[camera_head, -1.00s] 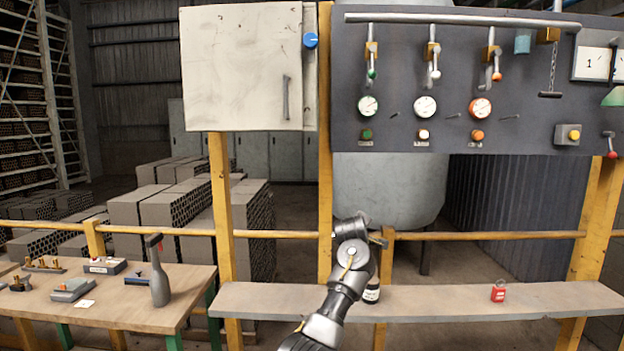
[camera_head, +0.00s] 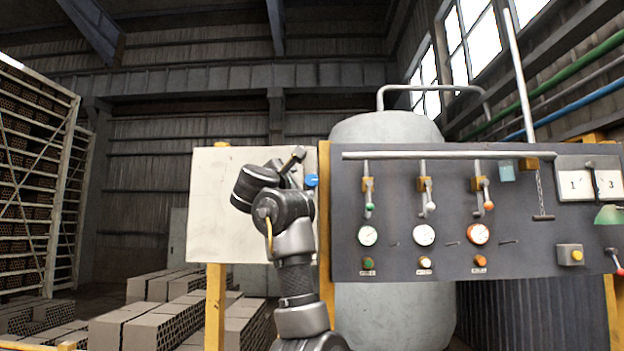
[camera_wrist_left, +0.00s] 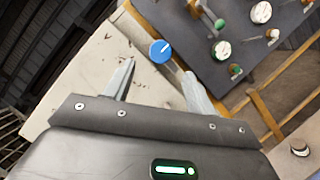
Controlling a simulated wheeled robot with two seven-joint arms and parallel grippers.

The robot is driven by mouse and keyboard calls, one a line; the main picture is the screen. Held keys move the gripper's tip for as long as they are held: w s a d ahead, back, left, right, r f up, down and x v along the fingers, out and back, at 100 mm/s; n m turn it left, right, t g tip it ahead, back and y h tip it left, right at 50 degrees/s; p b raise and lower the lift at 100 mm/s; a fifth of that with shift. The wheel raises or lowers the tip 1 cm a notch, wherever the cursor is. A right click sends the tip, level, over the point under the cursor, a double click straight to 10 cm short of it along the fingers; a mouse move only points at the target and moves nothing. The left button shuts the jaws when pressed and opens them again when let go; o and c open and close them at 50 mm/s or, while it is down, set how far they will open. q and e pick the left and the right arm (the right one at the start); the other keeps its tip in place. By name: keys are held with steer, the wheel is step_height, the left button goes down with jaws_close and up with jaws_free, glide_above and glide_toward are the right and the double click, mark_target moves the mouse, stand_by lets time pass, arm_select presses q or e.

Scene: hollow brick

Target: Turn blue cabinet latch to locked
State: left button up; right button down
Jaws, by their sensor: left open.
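The blue cabinet latch (camera_head: 311,180) is a round blue knob at the right edge of the white cabinet (camera_head: 212,206). In the left wrist view the blue latch (camera_wrist_left: 161,51) shows a pale mark on its face and lies beyond the gap between the fingertips. My left gripper (camera_head: 297,158) is raised in front of the cabinet, just left of the latch. In the left wrist view its two fingers (camera_wrist_left: 160,78) are spread wide with nothing between them. The cabinet door's handle is hidden behind my arm in the head view. My right gripper is not in view.
A dark panel (camera_head: 400,258) with valve levers (camera_head: 423,190), gauges (camera_head: 424,235) and buttons stands right of the cabinet. A yellow post (camera_head: 326,290) stands between them. Stacks of hollow bricks (camera_head: 130,325) lie behind at the lower left.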

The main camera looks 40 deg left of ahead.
mark_target(311, 181)
arm_select(q)
steer(key=p+x, duration=0.5)
steer(key=x, duration=0.3)
steer(key=shift+w+r, duration=0.15)
steer(key=shift+w, duration=0.15)
steer(key=shift+w+a+p, duration=0.15)
steer(key=shift+w+p, duration=0.15)
steer(key=c, duration=1)
